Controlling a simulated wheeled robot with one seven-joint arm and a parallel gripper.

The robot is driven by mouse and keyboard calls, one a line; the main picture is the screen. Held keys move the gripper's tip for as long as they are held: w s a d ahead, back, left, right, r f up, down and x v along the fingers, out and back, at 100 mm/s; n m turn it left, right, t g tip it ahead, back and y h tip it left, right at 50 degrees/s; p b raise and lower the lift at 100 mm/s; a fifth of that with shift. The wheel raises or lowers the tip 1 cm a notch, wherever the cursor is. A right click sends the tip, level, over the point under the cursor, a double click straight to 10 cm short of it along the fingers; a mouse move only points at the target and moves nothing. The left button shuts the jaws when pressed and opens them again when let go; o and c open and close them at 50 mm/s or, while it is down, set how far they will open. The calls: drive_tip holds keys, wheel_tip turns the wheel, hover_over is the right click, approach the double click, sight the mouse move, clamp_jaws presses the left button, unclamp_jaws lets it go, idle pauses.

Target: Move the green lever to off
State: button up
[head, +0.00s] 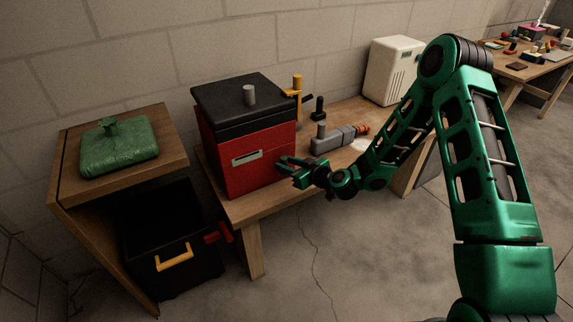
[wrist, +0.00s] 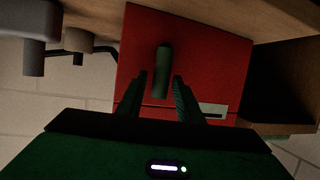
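The green lever (wrist: 161,72) is a short dark green cylinder on the face of the red heater box (wrist: 205,60). My gripper (wrist: 160,76) is open, its two fingers on either side of the lever in the wrist view. A gap shows between the lever and each finger, and its lower end appears between them; I cannot tell whether they touch in depth. In the head view the red heater box (head: 244,168) with its black lid stands on the bench, and my gripper (head: 284,170) is at its front right. The lever cannot be made out there.
A grey pipe-like part (head: 335,140) and a yellow post (head: 297,85) stand right of the heater. A white unit (head: 393,70) is at the back. A wooden cabinet (head: 70,185) with a green lidded item (head: 120,148) and a black bin (head: 170,245) stand left.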

drive_tip(key=shift+s+r, duration=0.1)
drive_tip(key=shift+r, duration=0.1)
drive_tip(key=v, duration=1)
drive_tip(key=shift+s+d, duration=0.15)
drive_tip(key=shift+d, duration=0.05)
drive_tip(key=shift+r, duration=0.1)
